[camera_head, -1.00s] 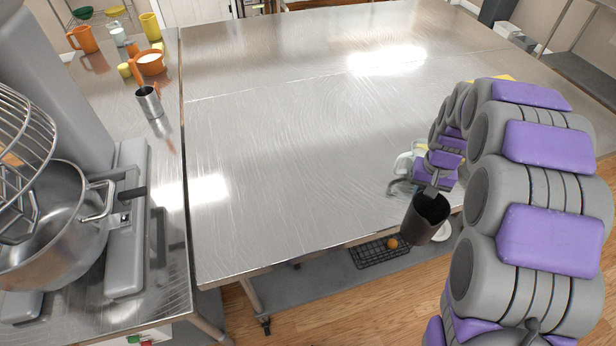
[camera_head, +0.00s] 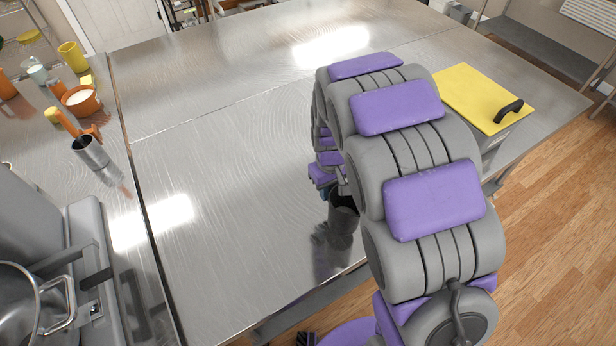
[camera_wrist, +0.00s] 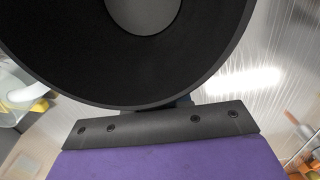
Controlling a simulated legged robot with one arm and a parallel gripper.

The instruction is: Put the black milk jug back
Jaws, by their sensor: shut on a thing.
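The black milk jug (camera_head: 343,222) is upright over the front right part of the steel table (camera_head: 215,240), with a dark reflection below it. I cannot tell whether its base touches the table. My gripper (camera_head: 341,187) is shut on the jug at its upper side and is partly hidden behind my arm. In the wrist view, the jug's round open mouth (camera_wrist: 60,60) fills the top, looking down into its dark inside. My gripper's dark edge (camera_wrist: 160,128) shows just below it.
A metal cup (camera_head: 90,150), an orange bowl (camera_head: 82,102) and a yellow cup (camera_head: 72,57) stand on the left counter. The table's middle and back are clear.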

